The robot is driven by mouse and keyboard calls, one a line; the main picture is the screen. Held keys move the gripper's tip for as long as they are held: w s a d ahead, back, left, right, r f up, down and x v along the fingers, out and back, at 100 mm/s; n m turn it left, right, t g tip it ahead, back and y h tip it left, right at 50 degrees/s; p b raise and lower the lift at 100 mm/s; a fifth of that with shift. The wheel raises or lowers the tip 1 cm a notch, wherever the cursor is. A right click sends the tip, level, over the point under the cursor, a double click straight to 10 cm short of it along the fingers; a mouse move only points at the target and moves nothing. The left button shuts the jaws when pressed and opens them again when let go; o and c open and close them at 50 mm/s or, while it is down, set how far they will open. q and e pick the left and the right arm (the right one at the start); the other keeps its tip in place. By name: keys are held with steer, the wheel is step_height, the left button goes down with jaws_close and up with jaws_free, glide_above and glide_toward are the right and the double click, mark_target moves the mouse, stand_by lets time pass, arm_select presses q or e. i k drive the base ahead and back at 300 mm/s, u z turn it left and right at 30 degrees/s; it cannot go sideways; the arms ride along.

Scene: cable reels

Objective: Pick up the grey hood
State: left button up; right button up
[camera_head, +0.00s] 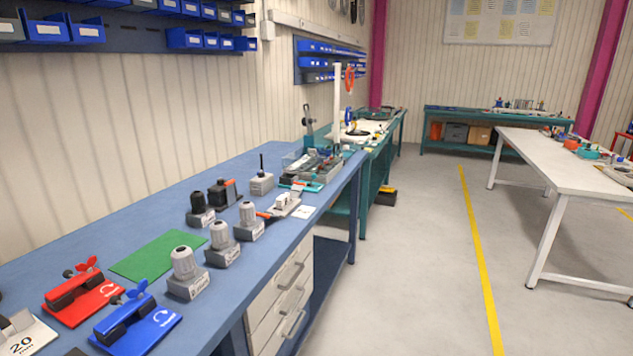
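On the blue workbench (150,215), light grey domed pieces stand upright on grey blocks in a slanting row: a near one (183,263), a middle one (220,236) and a far one (247,213). A similar black piece (199,203) stands on its own block behind them. A dark grey boxy piece (225,193) with an orange part stands just beyond it. I cannot tell which of the grey pieces is the grey hood. Neither of my grippers shows in the head view.
A green mat (158,256) lies bare on the bench. A red fixture (83,295) and a blue fixture (137,322) stand nearer. Blue bins (70,30) hang above. A white table (570,165) stands right, with open floor (410,270) between.

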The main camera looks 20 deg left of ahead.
mark_target(260, 185)
steer(key=i, duration=2.95)
steer(key=u, duration=2.9)
